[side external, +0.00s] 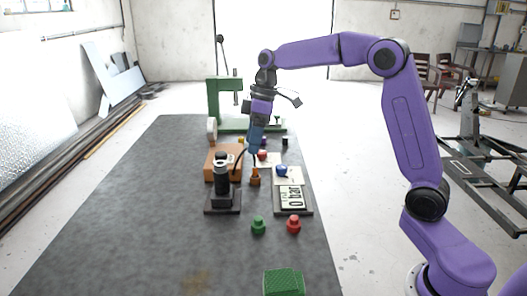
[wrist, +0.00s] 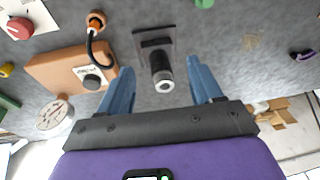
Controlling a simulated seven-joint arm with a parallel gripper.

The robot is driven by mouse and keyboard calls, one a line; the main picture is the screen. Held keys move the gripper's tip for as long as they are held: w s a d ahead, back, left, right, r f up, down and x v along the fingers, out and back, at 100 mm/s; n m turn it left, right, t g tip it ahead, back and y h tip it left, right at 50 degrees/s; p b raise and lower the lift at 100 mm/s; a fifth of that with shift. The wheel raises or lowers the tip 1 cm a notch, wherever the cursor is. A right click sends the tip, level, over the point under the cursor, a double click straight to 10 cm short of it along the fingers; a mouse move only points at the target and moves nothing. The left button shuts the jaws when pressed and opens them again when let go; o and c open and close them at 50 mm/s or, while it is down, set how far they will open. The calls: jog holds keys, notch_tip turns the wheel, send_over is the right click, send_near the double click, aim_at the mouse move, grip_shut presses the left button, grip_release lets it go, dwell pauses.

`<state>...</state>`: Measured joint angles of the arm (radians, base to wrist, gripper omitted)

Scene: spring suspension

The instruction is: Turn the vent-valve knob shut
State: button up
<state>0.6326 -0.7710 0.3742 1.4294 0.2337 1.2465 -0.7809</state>
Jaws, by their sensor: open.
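My gripper (side external: 254,152) points down over the back half of the table. In the wrist view its blue fingers (wrist: 158,70) are spread apart with nothing held. A black upright cylinder (side external: 222,178) on a dark square base stands in front; in the wrist view the cylinder (wrist: 161,72) appears between the fingers, apart from both. An orange-brown box (side external: 215,160) carries a black round knob (wrist: 93,82) over a white label. A red knob (side external: 262,155) sits on a white plate; it also shows in the wrist view (wrist: 19,28). I cannot tell which knob is the vent valve's.
A gauge plate (side external: 291,197) reads "0 bar", with a blue knob (side external: 281,170) behind it. A black hose (wrist: 90,45) meets an orange fitting (wrist: 96,20). Green (side external: 258,226) and red (side external: 294,225) pieces stand in front. A green press frame (side external: 212,100) stands behind. The table's left side is clear.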

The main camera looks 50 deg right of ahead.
jog(key=w+d+t, duration=0.1)
jog(key=w+d, duration=0.6)
jog(key=d, duration=0.3)
jog(key=t, duration=0.1)
send_near(263, 152)
jog(key=shift+m+y, duration=0.3)
jog(key=shift+m, duration=0.1)
jog(key=x, duration=0.9)
jog(key=shift+w+d+f, duration=0.1)
jog(key=shift+d+f, duration=0.05)
jog(key=shift+f, duration=0.1)
jog(key=c, duration=1.1)
jog(key=shift+o, duration=0.2)
